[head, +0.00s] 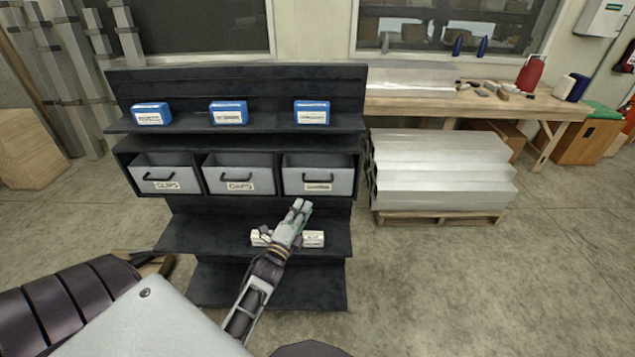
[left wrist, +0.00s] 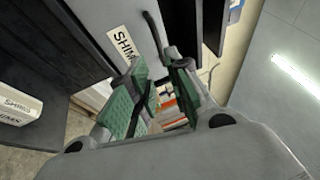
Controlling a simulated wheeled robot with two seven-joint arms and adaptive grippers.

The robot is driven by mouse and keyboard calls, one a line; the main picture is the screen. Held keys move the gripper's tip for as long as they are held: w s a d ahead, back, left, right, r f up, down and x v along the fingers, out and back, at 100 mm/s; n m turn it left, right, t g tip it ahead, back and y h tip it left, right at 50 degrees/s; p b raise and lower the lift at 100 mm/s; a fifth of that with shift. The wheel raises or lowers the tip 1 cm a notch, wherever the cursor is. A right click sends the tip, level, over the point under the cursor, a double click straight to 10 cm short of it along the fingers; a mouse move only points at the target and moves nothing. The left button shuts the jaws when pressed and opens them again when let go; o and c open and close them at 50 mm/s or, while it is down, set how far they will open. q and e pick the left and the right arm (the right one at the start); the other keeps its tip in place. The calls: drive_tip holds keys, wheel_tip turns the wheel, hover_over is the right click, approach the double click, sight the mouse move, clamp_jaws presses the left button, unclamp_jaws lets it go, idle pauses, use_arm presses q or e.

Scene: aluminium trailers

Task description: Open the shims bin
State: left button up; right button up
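The shims bin (head: 318,175) is the right one of three grey bins in the black shelf unit. Its front sits level with the other two, and its label is too blurred to read in the head view. In the left wrist view its label (left wrist: 122,45) begins "SHIM" and its dark handle (left wrist: 155,32) stands beside the label. My left gripper (head: 300,208) is just below and in front of this bin. In the left wrist view its green-padded fingers (left wrist: 163,78) are apart, near the handle's end; I cannot tell whether they touch it. My right gripper is not in view.
The clips bin (head: 167,177) and caps bin (head: 238,178) are to the left. Blue boxes (head: 228,113) stand on the shelf above. White boxes (head: 314,239) lie on the shelf below, close to my left gripper. Stacked metal (head: 440,172) lies on a pallet at right. Floor is free farther right.

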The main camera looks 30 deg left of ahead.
use_arm(q)
approach(318, 182)
drive_tip(key=shift+x, duration=1)
drive_tip(key=shift+p+x, duration=0.95)
drive_tip(key=shift+x, duration=3.2)
drive_tip(key=shift+a+f, duration=0.15)
drive_tip(key=shift+a, duration=0.05)
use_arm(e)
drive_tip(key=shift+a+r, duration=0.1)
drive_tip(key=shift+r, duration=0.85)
use_arm(q)
clamp_jaws()
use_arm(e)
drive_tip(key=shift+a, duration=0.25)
